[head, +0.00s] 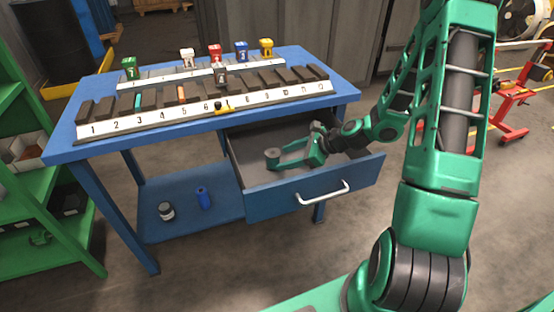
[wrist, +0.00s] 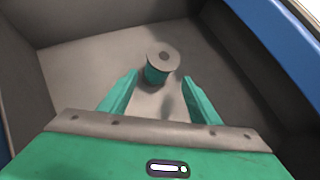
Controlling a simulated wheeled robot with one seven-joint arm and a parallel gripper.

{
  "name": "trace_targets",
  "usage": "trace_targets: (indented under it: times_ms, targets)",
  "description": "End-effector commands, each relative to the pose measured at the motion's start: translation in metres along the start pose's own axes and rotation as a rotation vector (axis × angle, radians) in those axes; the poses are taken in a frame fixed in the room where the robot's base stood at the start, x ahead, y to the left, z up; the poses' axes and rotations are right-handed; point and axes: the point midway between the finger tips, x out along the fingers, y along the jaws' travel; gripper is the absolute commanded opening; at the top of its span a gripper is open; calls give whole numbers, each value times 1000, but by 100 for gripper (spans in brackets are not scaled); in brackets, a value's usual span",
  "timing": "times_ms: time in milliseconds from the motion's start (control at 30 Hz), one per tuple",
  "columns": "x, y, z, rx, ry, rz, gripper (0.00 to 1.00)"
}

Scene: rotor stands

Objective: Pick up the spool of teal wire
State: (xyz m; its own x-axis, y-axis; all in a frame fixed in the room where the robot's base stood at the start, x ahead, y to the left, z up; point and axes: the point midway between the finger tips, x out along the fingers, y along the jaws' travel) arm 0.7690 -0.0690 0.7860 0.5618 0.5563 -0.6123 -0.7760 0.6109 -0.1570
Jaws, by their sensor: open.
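The spool of teal wire (wrist: 162,62) stands upright on the drawer floor in the wrist view, with a grey round top flange and teal wire below it. In the head view the spool (head: 272,155) shows near the left side of the open drawer (head: 290,199). My gripper (wrist: 160,88) is open and empty, its two green fingers pointing toward the spool, which lies just beyond and between the fingertips. In the head view my gripper (head: 285,158) reaches into the drawer from the right. The spool's lower part is partly hidden in the head view.
The drawer walls (wrist: 100,18) surround my gripper. The blue table (head: 345,92) above holds a numbered rack (head: 200,118) and several coloured tagged blocks. A green shelf unit (head: 50,225) is at left.

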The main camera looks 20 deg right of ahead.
Motion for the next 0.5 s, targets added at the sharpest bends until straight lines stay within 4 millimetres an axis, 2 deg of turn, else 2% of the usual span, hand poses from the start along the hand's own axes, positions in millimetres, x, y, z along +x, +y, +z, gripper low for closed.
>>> trace_targets:
  times_ms: [200,367,500]
  targets:
    - [19,4,18,158,-127,-8,57]
    - [26,4,24,198,-158,-10,57]
    - [39,4,26,200,-160,-10,57]
